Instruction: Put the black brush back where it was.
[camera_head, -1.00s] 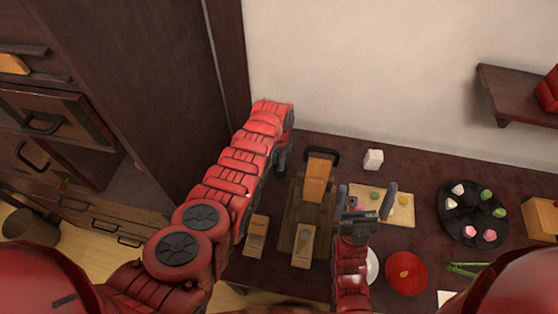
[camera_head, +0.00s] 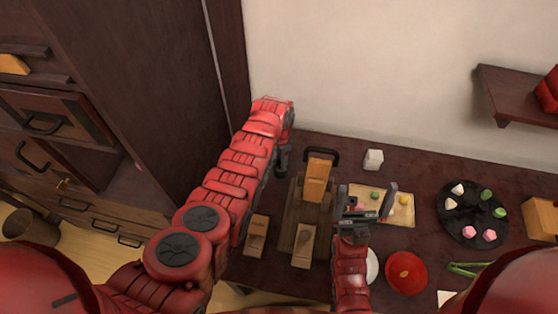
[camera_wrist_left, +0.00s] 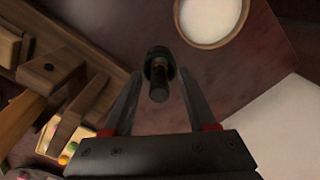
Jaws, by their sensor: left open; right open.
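My left gripper (camera_wrist_left: 160,74) is open in the left wrist view. A short, dark upright thing (camera_wrist_left: 157,84), probably the black brush, shows between its two fingers, with a gap on each side. In the head view the left arm reaches to the back left of the dark table, and its gripper (camera_head: 283,158) points down there. I cannot make out the brush clearly in that view. My right gripper (camera_head: 372,203) is open and empty, over the pale board (camera_head: 402,212).
Wooden blocks (camera_head: 317,180) stand right of my left gripper. A white cube (camera_head: 373,159), a black round plate (camera_head: 470,224) with small pieces and a red dish (camera_head: 406,271) stand further right. A pale-centred round thing (camera_wrist_left: 210,20) shows near my left gripper. The wall closes the back.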

